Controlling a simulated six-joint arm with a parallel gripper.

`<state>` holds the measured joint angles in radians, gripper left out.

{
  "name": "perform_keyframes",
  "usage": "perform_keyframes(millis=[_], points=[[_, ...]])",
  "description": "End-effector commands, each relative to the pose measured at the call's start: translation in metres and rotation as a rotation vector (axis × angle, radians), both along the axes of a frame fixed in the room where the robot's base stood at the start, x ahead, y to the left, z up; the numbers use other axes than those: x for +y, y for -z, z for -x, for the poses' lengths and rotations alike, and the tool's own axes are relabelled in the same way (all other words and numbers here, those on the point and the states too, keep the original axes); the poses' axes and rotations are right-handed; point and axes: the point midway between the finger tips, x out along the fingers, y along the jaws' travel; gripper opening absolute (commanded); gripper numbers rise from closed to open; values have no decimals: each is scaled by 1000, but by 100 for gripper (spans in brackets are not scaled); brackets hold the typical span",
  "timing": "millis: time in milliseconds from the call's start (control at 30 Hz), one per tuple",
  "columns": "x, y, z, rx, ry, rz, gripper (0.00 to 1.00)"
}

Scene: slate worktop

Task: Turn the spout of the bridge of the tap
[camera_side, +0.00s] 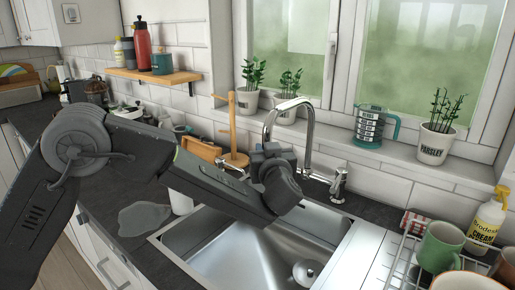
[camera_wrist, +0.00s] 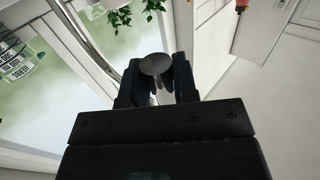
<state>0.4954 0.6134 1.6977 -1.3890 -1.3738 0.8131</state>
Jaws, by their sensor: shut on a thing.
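The tap (camera_side: 309,132) is a tall chrome arch that rises behind the sink. Its spout curves over to the left, and the spout's lower end is hidden behind my gripper in the side view. My gripper (camera_side: 272,152) is at that end, above the back left of the sink. In the wrist view, my gripper's two dark fingers (camera_wrist: 157,80) stand on either side of a round grey end, which looks like the spout's mouth (camera_wrist: 156,63). The fingers are shut on it. A chrome lever (camera_side: 339,184) stands at the right of the tap's base.
The steel sink (camera_side: 185,237) lies below my gripper. A wooden mug stand (camera_side: 233,130) is close behind on the left. A dish rack with mugs (camera_side: 441,245) and a cream bottle (camera_side: 488,222) are at right.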

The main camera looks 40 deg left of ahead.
Motion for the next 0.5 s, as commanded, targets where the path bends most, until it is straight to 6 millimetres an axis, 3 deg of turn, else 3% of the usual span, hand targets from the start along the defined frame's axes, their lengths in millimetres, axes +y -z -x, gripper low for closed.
perform_keyframes(millis=[133, 500], points=[[-9, -2, -2, -1, 11, -4, 0], [-10, -3, -3, -2, 11, -4, 0]])
